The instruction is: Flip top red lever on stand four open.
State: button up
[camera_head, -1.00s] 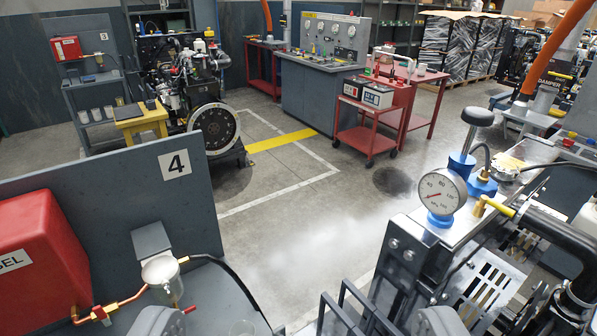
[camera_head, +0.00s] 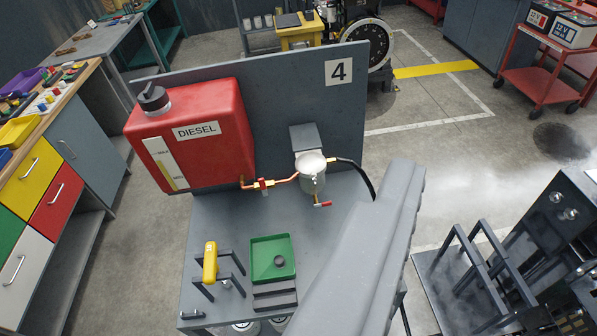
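Stand four (camera_head: 340,110) is a grey panel with a white "4" label. A red diesel tank (camera_head: 190,140) with a black cap is mounted at its left. A copper pipe runs from the tank's lower right to a pale filter bowl (camera_head: 312,172). The top red lever (camera_head: 264,187) sits on this pipe near the tank and appears to hang down across it. A lower red lever (camera_head: 323,204) sticks out to the right under the bowl. My gripper's fingers cannot be made out in view.
A large grey ribbed form (camera_head: 365,255) covers the lower middle, close to the camera; I cannot tell what it is. A green tray (camera_head: 272,258) and a yellow tool (camera_head: 210,262) sit on the stand. Black bars (camera_head: 490,265) stand at right. Floor shows between.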

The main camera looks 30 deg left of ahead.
aim_at(262, 182)
jog(key=u, duration=0.55)
jog(key=k, duration=0.6)
jog(key=u, duration=0.45)
jog(key=i, duration=1.35)
jog(key=u, duration=0.05)
